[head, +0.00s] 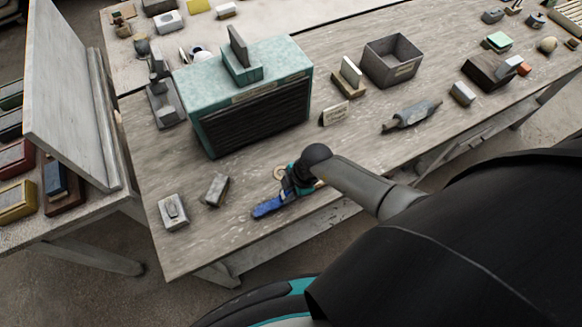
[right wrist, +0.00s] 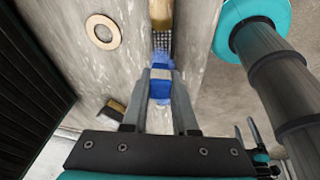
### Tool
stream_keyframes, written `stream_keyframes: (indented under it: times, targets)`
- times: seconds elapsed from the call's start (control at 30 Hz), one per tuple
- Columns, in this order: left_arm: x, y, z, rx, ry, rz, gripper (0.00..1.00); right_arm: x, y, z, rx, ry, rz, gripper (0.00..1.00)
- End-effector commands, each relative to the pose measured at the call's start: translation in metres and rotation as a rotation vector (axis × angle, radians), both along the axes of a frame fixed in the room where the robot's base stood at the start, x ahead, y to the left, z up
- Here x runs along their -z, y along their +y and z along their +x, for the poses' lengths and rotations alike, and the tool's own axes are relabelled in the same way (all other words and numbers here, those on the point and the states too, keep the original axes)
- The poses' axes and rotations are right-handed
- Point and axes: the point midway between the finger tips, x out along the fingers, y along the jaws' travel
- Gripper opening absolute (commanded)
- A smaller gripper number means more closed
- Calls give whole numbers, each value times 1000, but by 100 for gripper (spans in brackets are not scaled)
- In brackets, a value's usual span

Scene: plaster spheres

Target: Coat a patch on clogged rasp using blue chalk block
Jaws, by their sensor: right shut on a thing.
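My right gripper (head: 283,197) reaches down to the near edge of the workbench. It also shows in the right wrist view (right wrist: 160,87), shut on the blue chalk block (right wrist: 160,86). Beyond the block is the rasp (right wrist: 161,43), with a grey toothed face and a brown end at the top. Blue colour shows on the rasp around the block's far end. The block appears to be against the rasp, but the fingers hide the contact. In the head view a long blue shape (head: 267,208) lies below the gripper; block and rasp are hard to separate there. My left gripper is not in view.
A flat ring (right wrist: 103,32) lies beside the rasp. Two small grey blocks (head: 173,211) (head: 216,190) sit left of the gripper. A teal cabinet (head: 240,92) stands behind, with an open grey box (head: 391,60) and a grey roller-like tool (head: 411,116) to its right.

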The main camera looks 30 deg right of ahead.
Motion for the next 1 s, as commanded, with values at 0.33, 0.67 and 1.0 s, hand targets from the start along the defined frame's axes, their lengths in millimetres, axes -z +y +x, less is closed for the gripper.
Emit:
stream_keyframes:
  times: [0.33, 0.67, 1.0]
  targets:
    - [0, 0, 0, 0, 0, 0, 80, 1, 19, -1, -1, 1, 2, 0]
    - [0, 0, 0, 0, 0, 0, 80, 0, 5, -1, 1, 1, -2, 0]
    - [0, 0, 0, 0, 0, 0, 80, 0, -9, 0, 2, 2, -3, 0]
